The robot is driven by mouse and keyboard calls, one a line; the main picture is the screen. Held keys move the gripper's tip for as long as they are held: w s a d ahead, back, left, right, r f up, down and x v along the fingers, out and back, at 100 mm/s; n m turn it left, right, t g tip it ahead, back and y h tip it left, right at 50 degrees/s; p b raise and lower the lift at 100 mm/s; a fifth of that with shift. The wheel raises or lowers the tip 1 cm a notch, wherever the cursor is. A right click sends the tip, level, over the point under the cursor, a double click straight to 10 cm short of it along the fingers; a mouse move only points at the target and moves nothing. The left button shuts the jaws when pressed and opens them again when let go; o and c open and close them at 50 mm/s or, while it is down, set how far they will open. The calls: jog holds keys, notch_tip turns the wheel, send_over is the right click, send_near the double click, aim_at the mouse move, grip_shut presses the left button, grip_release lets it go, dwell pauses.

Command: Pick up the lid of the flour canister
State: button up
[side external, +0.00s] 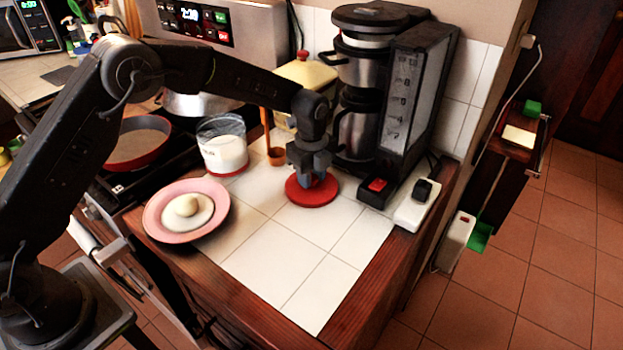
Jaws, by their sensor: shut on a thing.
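The flour canister (223,152) is a clear jar with white flour inside and a red base. It stands open on the tiled counter, left of my gripper. The round red lid (312,196) lies flat at the tiles, in front of the coffee maker. My gripper (314,179) points straight down over the lid's middle and is shut on it. The fingers hide the lid's centre and the part they grip. I cannot tell whether the lid touches the tiles or is slightly above them.
A coffee maker (409,100) stands close behind and right. A yellow container with a red knob (303,74) and an orange ladle (275,155) are behind. A pink plate with dough (153,220) is left; a power strip (408,216) is right. The front tiles (283,255) are clear.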

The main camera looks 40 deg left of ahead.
jog(key=shift+s+d+r, duration=0.15)
jog(key=shift+r, duration=0.3)
notch_tip(320, 180, up, 6)
jog(key=shift+s+d+r, duration=0.1)
jog(key=shift+d+r, duration=0.05)
jog(key=s+d, duration=1.3)
notch_tip(320, 180, up, 17)
jog(key=w+a+n, duration=0.2)
jog(key=w+a, duration=0.1)
jog(key=a, duration=0.9)
jog(key=w+a+n, duration=0.2)
jog(key=a, duration=1)
jog(key=w+a+n, duration=0.3)
jog(key=a, duration=0.9)
notch_tip(320, 180, down, 12)
jog(key=shift+a+r, duration=0.15)
jog(key=shift+r, duration=0.05)
jog(key=shift+f, duration=0.2)
